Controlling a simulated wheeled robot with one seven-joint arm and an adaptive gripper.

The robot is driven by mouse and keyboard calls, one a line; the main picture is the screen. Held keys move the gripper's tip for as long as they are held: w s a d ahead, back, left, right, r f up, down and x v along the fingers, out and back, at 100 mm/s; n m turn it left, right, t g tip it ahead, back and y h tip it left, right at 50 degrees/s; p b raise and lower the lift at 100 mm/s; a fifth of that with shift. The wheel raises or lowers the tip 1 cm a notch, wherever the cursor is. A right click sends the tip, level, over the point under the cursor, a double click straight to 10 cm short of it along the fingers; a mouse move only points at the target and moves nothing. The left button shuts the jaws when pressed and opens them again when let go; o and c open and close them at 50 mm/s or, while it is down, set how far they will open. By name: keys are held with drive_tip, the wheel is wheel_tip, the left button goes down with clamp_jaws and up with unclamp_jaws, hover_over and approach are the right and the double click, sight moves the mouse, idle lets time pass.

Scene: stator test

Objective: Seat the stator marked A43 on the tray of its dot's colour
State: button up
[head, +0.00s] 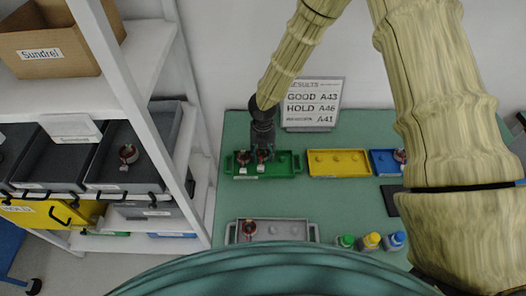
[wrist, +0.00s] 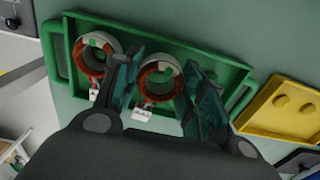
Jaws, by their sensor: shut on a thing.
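My gripper (head: 262,140) is down at the green tray (head: 285,169). In the wrist view its fingers (wrist: 164,72) stand on either side of a stator (wrist: 158,84), a ring with red-brown windings and a white tag, and are shut on it. The stator is at or just above the tray floor; I cannot tell if it is fully seated. Its tag is too small to read. A second stator (wrist: 94,58) sits left of it in the same tray (wrist: 62,68). The results board (head: 312,103) reads GOOD A43, HOLD A46, and a blurred word with A41.
A yellow tray (head: 353,165) looks empty. A grey tray (head: 290,238) in front holds a stator (head: 249,229). Several capped bottles (head: 371,241) stand right of it. A shelf bin (head: 105,178) at left holds another stator (head: 128,154).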

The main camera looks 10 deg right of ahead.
drive_tip(key=shift+f, duration=0.7)
idle(0.5)
drive_tip(key=o, duration=0.9)
drive_tip(key=shift+o, duration=0.2)
drive_tip(key=shift+r, duration=0.2)
drive_tip(key=shift+r+p, duration=2.1)
drive_tip(key=shift+r, duration=0.25)
drive_tip(key=o, duration=0.6)
drive_tip(key=shift+c, duration=0.2)
